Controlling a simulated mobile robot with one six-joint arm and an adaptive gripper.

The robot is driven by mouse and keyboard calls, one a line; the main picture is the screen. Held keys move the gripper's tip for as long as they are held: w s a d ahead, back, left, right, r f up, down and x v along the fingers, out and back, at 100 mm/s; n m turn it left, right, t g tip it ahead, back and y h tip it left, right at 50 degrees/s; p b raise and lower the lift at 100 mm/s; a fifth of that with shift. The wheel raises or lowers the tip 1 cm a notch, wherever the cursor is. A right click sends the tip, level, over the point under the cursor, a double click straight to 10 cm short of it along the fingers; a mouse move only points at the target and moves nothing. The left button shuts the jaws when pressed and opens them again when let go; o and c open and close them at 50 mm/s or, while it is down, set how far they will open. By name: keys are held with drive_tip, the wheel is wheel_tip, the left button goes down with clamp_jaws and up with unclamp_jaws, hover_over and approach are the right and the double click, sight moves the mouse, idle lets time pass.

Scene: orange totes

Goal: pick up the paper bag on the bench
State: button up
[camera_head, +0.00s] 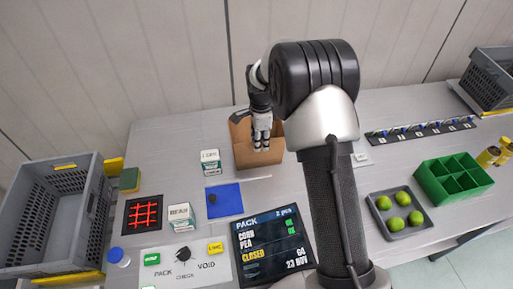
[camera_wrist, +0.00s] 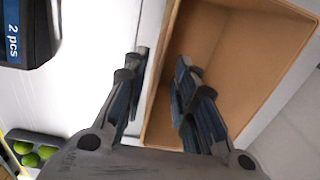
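The brown paper bag (camera_head: 243,148) stands open-topped on the grey bench (camera_head: 300,215), near its back edge. In the wrist view the bag (camera_wrist: 262,50) fills the right side and I look into its inside. My gripper (camera_head: 261,143) points down at the bag. In the wrist view my gripper (camera_wrist: 160,85) is open, with one finger outside the bag's wall and the other over its inside. The wall's edge runs between the fingers, and I see a gap on either side. In the head view my gripper hides part of the bag.
A "PACK" screen (camera_head: 271,246), blue mat (camera_head: 223,199) and small boxes (camera_head: 210,162) lie left and in front. At right are a tray of green balls (camera_head: 399,212), a green divided box (camera_head: 455,180) and a dark rack (camera_head: 420,131). Grey totes (camera_head: 52,215) stand at both ends.

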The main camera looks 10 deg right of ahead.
sight(258, 156)
drive_tip(key=f, duration=0.1)
drive_tip(key=f+b, duration=0.1)
drive_tip(key=f, duration=0.3)
drive_tip(key=shift+s+a+f, duration=0.15)
drive_tip(key=shift+a, duration=0.15)
drive_tip(key=shift+f+b, duration=0.3)
drive_tip(key=shift+f, duration=0.1)
drive_tip(key=shift+r, duration=0.1)
drive_tip(key=shift+c, duration=0.2)
clamp_jaws()
